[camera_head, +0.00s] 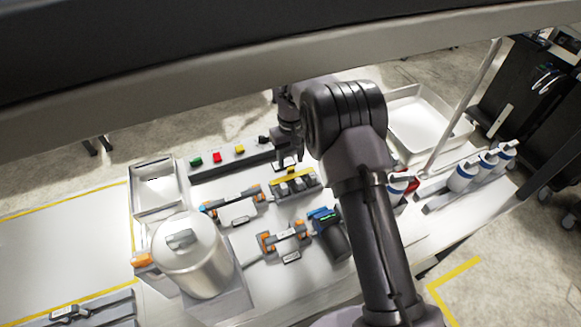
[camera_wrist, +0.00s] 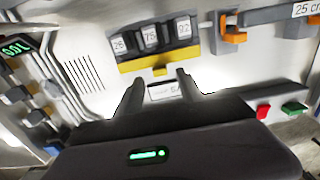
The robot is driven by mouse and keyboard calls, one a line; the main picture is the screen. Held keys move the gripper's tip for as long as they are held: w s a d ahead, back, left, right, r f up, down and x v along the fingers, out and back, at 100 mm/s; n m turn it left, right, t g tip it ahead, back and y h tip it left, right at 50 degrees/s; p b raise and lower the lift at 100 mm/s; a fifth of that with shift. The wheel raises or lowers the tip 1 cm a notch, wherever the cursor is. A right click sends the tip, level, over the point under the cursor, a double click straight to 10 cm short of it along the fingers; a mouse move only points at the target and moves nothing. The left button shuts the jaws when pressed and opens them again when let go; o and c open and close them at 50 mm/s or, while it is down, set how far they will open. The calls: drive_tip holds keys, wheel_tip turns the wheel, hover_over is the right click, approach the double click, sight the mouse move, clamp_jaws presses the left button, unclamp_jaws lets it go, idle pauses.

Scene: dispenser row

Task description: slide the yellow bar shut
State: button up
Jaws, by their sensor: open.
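The yellow bar (camera_head: 297,174) lies along the edge of a small grey dispenser block on the white bench. In the wrist view the yellow bar (camera_wrist: 147,64) runs along the block's edge nearest my gripper, with a darker yellow tab at its middle. Three labelled faces of the dispenser (camera_wrist: 152,40) show beside it, reading about 25, 75 and 92. My gripper (camera_wrist: 160,84) is open and empty, its two fingers pointing toward the bar on either side of the tab. They look apart from the bar. In the head view my gripper (camera_head: 288,163) is just left of the bar and partly hidden by the arm.
A green button (camera_head: 196,161), a red button (camera_head: 217,157) and a yellow button stand on a dark strip behind. Orange-ended clamps (camera_head: 284,236), a blue-black tool (camera_head: 328,232) and a metal pot (camera_head: 192,258) stand in front. White bottles (camera_head: 462,177) are at right.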

sight(290, 168)
wheel_tip(290, 168, down, 4)
drive_tip(key=shift+r, duration=0.25)
clamp_jaws()
idle(1.3)
